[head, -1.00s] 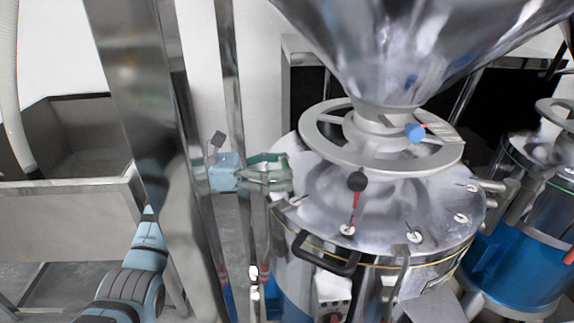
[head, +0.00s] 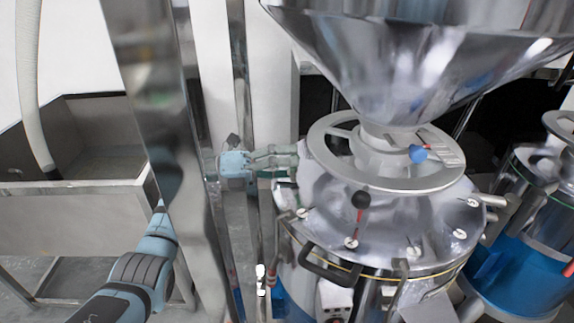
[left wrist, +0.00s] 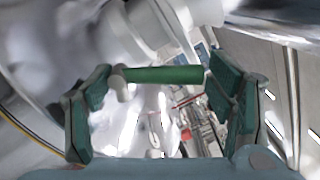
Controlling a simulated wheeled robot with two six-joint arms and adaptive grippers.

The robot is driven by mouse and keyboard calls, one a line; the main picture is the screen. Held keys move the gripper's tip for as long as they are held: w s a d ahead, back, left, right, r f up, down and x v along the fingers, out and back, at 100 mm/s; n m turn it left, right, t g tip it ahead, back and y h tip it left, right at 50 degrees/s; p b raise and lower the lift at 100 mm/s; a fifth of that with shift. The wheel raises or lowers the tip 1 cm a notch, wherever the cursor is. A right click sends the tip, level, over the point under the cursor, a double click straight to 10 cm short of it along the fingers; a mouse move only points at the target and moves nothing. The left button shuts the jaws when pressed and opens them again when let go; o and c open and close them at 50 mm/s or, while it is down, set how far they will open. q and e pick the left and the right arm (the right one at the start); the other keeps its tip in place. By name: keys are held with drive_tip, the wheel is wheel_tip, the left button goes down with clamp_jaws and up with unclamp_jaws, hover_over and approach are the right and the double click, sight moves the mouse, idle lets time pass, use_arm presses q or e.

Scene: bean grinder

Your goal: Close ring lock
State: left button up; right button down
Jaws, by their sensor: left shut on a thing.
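The steel grinder has a large flat ring (head: 331,178) around the neck under its hopper. My left gripper (head: 292,161) is at the grinder's left side, just left of this ring. In the left wrist view a short green handle bar (left wrist: 165,75) on a grey metal piece lies crosswise between the two green-padded fingers of my left gripper (left wrist: 165,100). The gripper is shut on this bar, with the fingers held wide by its length. The bar is hidden or too small to make out in the head view. My right gripper is not in view.
The hopper (head: 400,55) overhangs the grinder. A second grinder (head: 515,240) stands at right, a steel sink (head: 85,205) at left.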

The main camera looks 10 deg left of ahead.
use_arm(q)
drive_tip(key=shift+w+a+r+n+p, duration=0.1)
drive_tip(key=shift+w+n+p, duration=0.1)
drive_tip(key=shift+n, duration=0.4)
drive_tip(key=shift+w+r+n+p, duration=0.1)
drive_tip(key=shift+w+n, duration=0.05)
drive_tip(key=shift+n, duration=0.45)
drive_tip(key=o, duration=1.7)
drive_tip(key=shift+s, duration=0.1)
drive_tip(key=v, duration=0.8)
drive_tip(key=shift+r, duration=0.15)
